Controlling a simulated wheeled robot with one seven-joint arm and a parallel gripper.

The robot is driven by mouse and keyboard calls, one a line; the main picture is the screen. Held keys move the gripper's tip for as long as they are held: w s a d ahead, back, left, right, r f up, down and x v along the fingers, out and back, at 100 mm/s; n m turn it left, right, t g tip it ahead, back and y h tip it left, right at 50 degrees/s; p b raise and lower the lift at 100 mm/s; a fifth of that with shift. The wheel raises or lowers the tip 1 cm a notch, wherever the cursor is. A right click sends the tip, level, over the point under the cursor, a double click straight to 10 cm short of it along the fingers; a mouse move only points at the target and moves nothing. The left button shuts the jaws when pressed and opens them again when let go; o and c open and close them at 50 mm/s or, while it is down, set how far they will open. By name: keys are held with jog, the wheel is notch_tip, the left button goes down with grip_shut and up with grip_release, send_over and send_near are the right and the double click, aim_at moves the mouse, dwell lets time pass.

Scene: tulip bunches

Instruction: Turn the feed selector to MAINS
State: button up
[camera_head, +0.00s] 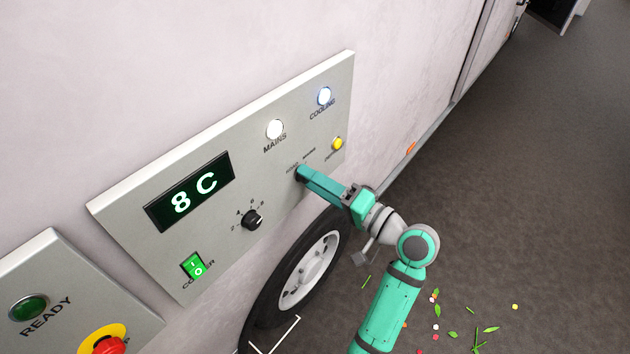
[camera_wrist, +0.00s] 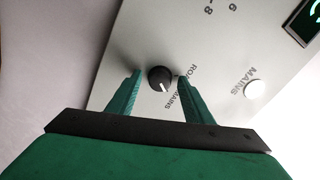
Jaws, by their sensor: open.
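The feed selector is a small black round knob (camera_wrist: 159,77) with a white pointer line, seen in the wrist view beside the printed words ROAD and MAINS. Its line points down and slightly right in that view, nearer the MAINS word than ROAD. The MAINS lamp (camera_head: 275,129) glows white.
The panel also carries a lit COOLING lamp (camera_head: 324,96), a yellow button (camera_head: 337,144), an 8 C display (camera_head: 190,190), a numbered dial (camera_head: 252,220) and a green cooler switch (camera_head: 194,266). A wheel (camera_head: 309,270) is below. Petals and leaves litter the floor.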

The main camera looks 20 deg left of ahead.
jog(key=v, duration=1)
jog(key=shift+d, duration=0.4)
jog(key=shift+s, duration=0.15)
jog(key=s+d+f+m+t+h, duration=0.1)
jog(key=s+f+m+t+h, duration=0.25)
jog(key=f, duration=0.75)
jog(key=d+f+m+t+h, duration=0.1)
jog(key=f+m+t+h, duration=0.4)
jog(key=f, duration=0.6)
jog(key=s+d+f+n+g+h, duration=0.1)
jog(key=s+d+f+h, duration=0.3)
jog(key=s+f+h, duration=0.45)
jog(key=s+r+n+t, duration=0.1)
jog(key=s+r+n, duration=0.2)
jog(key=s, duration=0.6)
jog(key=s+r+n, duration=0.4)
jog(key=s+r, duration=0.2)
jog(key=s, duration=0.4)
jog(key=shift+s+d+r+t, duration=0.25)
jog(key=shift+d+r+t, duration=0.05)
jog(key=shift+t, duration=0.05)
jog(key=shift+n, duration=0.25)
